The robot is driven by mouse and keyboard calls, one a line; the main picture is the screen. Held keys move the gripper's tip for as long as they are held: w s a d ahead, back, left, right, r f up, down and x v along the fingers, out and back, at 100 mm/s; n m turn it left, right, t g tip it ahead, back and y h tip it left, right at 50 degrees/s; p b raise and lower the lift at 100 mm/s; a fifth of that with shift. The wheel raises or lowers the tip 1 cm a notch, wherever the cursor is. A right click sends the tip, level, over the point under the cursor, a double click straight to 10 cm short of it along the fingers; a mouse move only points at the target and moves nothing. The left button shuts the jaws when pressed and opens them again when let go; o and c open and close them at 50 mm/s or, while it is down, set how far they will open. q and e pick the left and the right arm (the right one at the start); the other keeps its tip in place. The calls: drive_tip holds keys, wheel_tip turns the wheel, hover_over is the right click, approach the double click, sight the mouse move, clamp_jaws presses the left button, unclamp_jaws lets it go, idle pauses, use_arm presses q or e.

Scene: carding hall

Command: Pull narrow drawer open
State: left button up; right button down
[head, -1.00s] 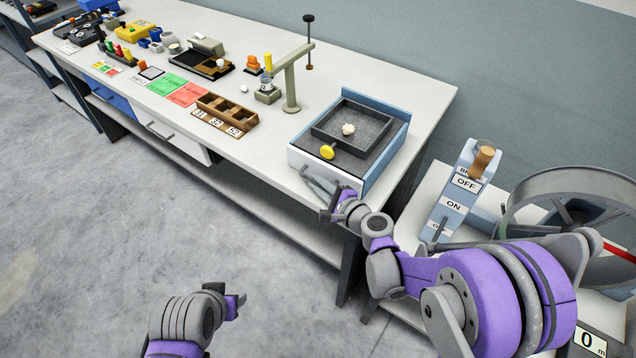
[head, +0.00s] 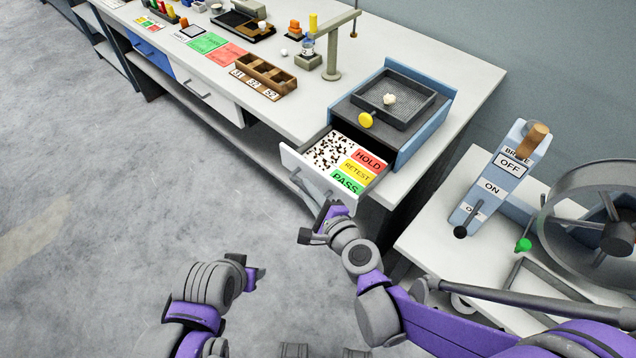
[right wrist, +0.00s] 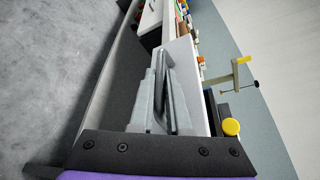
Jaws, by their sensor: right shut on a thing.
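The narrow drawer (head: 290,160) sticks out of the front of a blue box (head: 420,132) on the bench. It has a white front, and inside lie dark specks beside HOLD, RETEST and PASS labels. My right gripper (head: 318,212) is at the drawer's front. In the right wrist view its jaws (right wrist: 157,105) are shut on the grey drawer handle (right wrist: 160,70), with the white drawer front (right wrist: 185,75) just beyond. My left gripper (head: 254,274) hangs over the floor, apart from the bench; its jaws are too unclear to judge.
A mesh tray (head: 405,98) and yellow knob (head: 366,119) sit on the box. A wooden rack (head: 263,76) and a grey stand (head: 332,60) are to the left. A lever unit (head: 490,185) and wheel (head: 600,215) stand at right. The floor in front is clear.

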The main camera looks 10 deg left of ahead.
drive_tip(key=shift+s+a, duration=0.1)
drive_tip(key=shift+s, duration=0.05)
drive_tip(key=c, duration=1.2)
unclamp_jaws()
drive_tip(key=shift+o, duration=0.2)
drive_tip(key=p+v, duration=0.1)
drive_tip(key=v, duration=1)
drive_tip(key=s+d+n+g+h+p, duration=0.2)
drive_tip(key=s+d+n+g+h, duration=0.1)
drive_tip(key=d+n, duration=0.5)
drive_tip(key=s+d+n+g+h+p, duration=0.2)
drive_tip(key=s+d+n+g+h, duration=0.2)
drive_tip(key=d+n, duration=0.5)
drive_tip(key=shift+s+d+h+p, duration=0.3)
drive_tip(key=shift+s+d+h, duration=0.25)
drive_tip(key=shift+d+h, duration=0.45)
